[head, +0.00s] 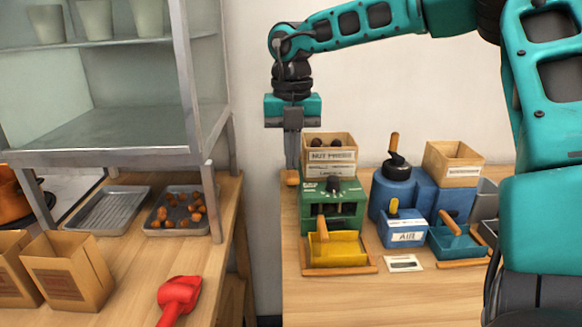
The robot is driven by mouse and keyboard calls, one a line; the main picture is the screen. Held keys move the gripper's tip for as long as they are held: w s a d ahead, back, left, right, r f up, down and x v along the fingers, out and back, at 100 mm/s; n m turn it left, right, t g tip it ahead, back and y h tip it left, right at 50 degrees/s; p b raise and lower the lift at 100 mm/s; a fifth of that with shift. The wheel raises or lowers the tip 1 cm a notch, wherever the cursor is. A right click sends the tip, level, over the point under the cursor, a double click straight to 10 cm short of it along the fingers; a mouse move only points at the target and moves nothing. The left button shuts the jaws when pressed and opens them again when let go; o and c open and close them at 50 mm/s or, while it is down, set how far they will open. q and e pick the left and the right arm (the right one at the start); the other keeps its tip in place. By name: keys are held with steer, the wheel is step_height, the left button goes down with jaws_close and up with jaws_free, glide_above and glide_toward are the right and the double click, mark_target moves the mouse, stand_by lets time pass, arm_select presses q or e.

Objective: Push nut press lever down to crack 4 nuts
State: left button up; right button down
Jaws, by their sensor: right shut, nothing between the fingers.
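The green nut press (313,215) stands on the right-hand wooden table. Its wooden hopper (343,145) on top is labelled NUT PRESS and holds a few dark nuts (337,143). A wooden handle end (290,178), apparently the lever's, sits low at the press's left side. My right gripper (292,165) points down there, its fingers shut with nothing between them, right at or just above the handle; I cannot tell whether they touch. A yellow tray (336,248) sits at the front of the press. My left gripper is out of view.
A blue machine (405,195) with a black knob and an AIR box (405,232) stands right of the press. Left table: chestnut tray (160,222), empty tray (85,210), paper bags (65,270), red scoop (178,295). A metal shelf (190,70) rises left of my gripper.

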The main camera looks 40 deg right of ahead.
mark_target(293, 174)
stand_by(0.3)
steer(key=shift+f+b, duration=1)
steer(key=shift+f, duration=0.15)
steer(key=shift+s+f+b, duration=0.1)
steer(key=shift+f+b, duration=0.8)
steer(key=shift+f, duration=0.15)
steer(key=shift+s+a+f+b, duration=0.1)
steer(key=shift+a+f+b, duration=0.05)
steer(key=shift+f+b, duration=0.9)
